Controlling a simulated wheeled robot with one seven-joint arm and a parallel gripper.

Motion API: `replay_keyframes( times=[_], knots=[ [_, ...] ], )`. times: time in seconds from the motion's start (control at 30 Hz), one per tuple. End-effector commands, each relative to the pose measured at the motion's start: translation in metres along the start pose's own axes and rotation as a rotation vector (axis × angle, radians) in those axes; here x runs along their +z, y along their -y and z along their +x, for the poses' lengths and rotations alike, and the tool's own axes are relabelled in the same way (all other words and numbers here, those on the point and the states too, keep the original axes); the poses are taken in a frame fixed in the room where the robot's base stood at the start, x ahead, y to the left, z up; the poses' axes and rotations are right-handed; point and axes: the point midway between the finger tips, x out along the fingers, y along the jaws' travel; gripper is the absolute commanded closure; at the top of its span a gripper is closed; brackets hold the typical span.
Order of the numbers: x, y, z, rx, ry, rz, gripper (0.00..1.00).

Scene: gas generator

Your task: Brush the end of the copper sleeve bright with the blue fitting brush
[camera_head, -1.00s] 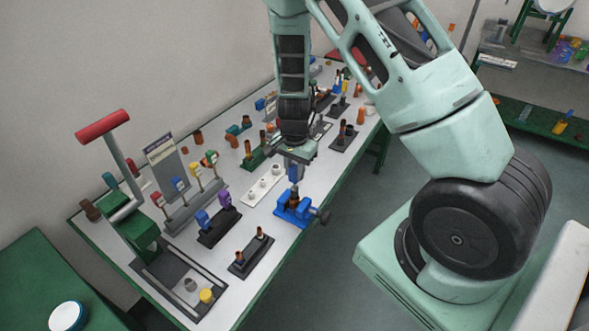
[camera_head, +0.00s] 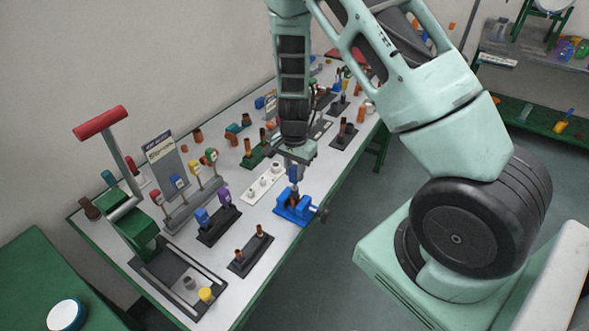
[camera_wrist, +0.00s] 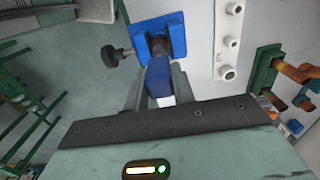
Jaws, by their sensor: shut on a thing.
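My gripper (camera_head: 294,163) is shut on the blue fitting brush (camera_head: 293,173) and points down over the bench. In the wrist view the blue brush handle (camera_wrist: 160,80) shows between my fingers. The blue vise (camera_head: 296,208) stands directly below, near the bench's front edge, with a dark knob on its side; it also shows in the wrist view (camera_wrist: 174,28). The copper sleeve (camera_head: 294,192) appears dark and upright in the vise, right under the brush. I cannot tell whether the bristles touch its end; the brush and my fingers hide most of it in the wrist view.
A white block with round sockets (camera_head: 263,184) lies to the left of the vise. A dark stand with two copper pieces (camera_head: 250,252) is nearer the front. A red-handled press (camera_head: 135,210) stands at the left. Copper pipework (camera_wrist: 290,72) shows right in the wrist view.

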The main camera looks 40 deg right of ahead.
Motion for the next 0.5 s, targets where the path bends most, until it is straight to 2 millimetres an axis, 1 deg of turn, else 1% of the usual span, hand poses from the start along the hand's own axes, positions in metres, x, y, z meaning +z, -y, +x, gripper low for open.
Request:
replay_keyframes(
  times=[0.5],
  knots=[
    [0.0, 0.0, 0.016, -0.001, 0.0, 0.0, 0.91]
  ],
)
